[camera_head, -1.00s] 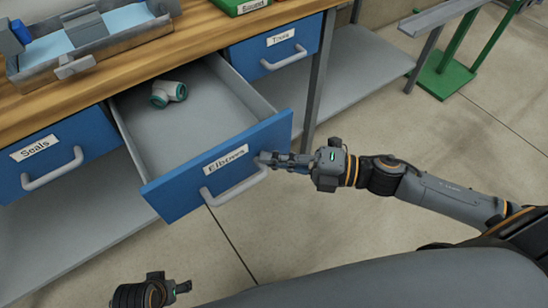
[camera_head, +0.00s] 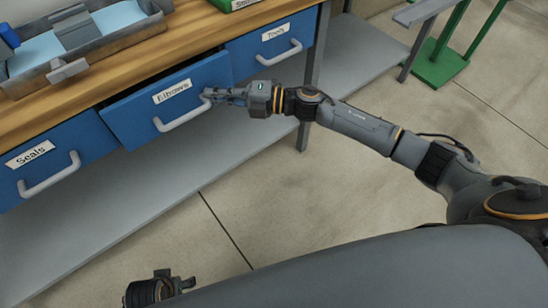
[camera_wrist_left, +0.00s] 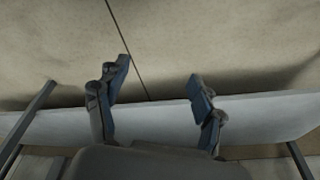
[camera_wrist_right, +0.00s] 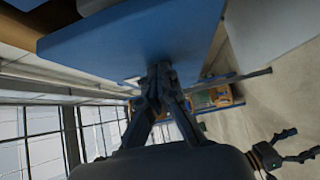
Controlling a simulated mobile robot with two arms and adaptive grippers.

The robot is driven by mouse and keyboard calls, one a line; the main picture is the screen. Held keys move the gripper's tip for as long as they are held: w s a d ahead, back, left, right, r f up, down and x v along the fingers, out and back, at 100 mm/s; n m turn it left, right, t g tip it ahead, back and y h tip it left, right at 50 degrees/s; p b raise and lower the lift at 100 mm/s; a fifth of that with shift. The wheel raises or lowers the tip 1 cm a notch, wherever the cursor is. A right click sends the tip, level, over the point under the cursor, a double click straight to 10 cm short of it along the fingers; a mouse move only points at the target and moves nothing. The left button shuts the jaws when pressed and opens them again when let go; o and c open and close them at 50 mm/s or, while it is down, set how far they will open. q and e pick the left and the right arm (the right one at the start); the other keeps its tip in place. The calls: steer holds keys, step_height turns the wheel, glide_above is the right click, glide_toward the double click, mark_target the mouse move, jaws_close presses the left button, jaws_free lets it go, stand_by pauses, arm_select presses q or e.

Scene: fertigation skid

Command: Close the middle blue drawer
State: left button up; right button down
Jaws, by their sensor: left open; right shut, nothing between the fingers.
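The middle blue drawer (camera_head: 168,98), labelled Elbows, stands slightly out from the bench, with a thin gap showing along its top left. Its inside is nearly hidden. Its grey handle (camera_head: 183,117) is on the front. My right gripper (camera_head: 210,96) is shut and empty, its fingertips at the drawer front by the handle's right end. In the right wrist view the shut fingers (camera_wrist_right: 160,75) meet the blue drawer front (camera_wrist_right: 130,40). My left gripper (camera_wrist_left: 160,75) is open and empty, low and away from the drawer; part of it shows at the bottom of the head view (camera_head: 178,284).
The Seals drawer (camera_head: 60,155) on the left and the Tools drawer (camera_head: 272,42) on the right look closed. A grey lower shelf (camera_head: 120,195) runs beneath. A metal tray (camera_head: 110,40) stands on the wooden benchtop. A green stand (camera_head: 438,62) is at the right; the floor is clear.

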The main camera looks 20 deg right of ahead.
mark_target(214, 85)
steer(key=w, duration=0.1)
steer(key=w+a, duration=0.1)
steer(key=w, duration=0.1)
steer(key=shift+w+b, duration=0.15)
steer(key=shift+b, duration=0.15)
arm_select(q)
step_height(214, 85, up, 3)
steer(key=shift+w+d, duration=0.1)
arm_select(e)
steer(key=shift+w+r, duration=0.1)
steer(key=shift+r, duration=0.05)
steer(key=shift+d+r, duration=0.1)
